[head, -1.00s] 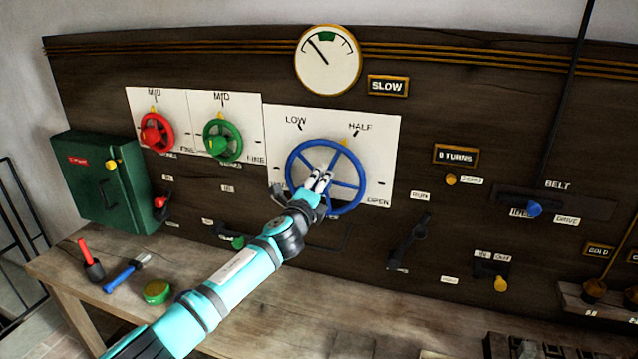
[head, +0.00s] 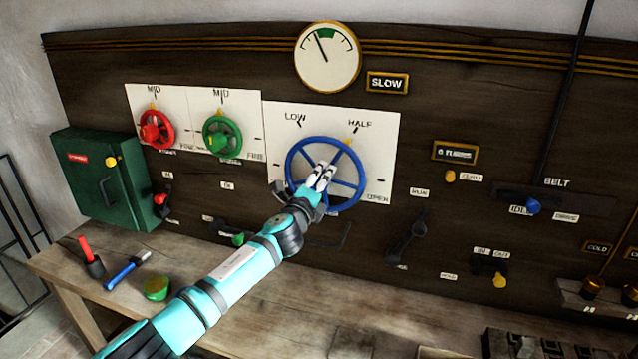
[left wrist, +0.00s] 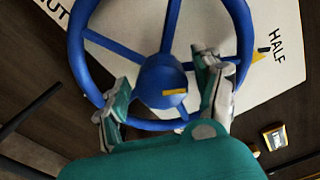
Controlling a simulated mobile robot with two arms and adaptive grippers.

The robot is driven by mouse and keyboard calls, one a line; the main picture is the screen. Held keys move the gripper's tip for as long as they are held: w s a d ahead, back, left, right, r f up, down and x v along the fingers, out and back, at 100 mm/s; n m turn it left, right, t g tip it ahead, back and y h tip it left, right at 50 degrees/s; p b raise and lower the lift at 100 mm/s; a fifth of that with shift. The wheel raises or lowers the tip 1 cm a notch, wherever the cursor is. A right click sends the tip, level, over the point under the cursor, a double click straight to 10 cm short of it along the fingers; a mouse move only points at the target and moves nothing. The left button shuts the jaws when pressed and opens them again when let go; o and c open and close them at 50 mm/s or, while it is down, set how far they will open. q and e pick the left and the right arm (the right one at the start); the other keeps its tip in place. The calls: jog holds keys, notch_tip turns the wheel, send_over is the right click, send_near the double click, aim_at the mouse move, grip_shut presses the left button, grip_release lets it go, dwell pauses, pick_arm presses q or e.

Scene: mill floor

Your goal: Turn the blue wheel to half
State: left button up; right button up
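The blue wheel (head: 353,199) is mounted on a white plate (head: 385,150) lettered LOW, HALF and OPEN. Its yellow pointer (head: 347,142) is just beside the HALF mark; in the left wrist view the pointer (left wrist: 260,54) almost meets that mark's black line. My left gripper (head: 320,174) is in front of the wheel's middle. In the left wrist view its fingers (left wrist: 163,88) stand apart on either side of the blue hub (left wrist: 158,75), with a gap showing at the left finger. Contact with the spokes cannot be told. My right gripper is not in view.
A round gauge (head: 327,72) is above the wheel, beside a SLOW sign (head: 387,83). A red wheel (head: 168,124) and a green wheel (head: 235,142) are to the left. Tools lie on the bench (head: 200,255) below. A dark lever (head: 407,240) is at the right.

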pick_arm(q)
jog(key=v, duration=1.2)
jog(key=shift+r, duration=0.1)
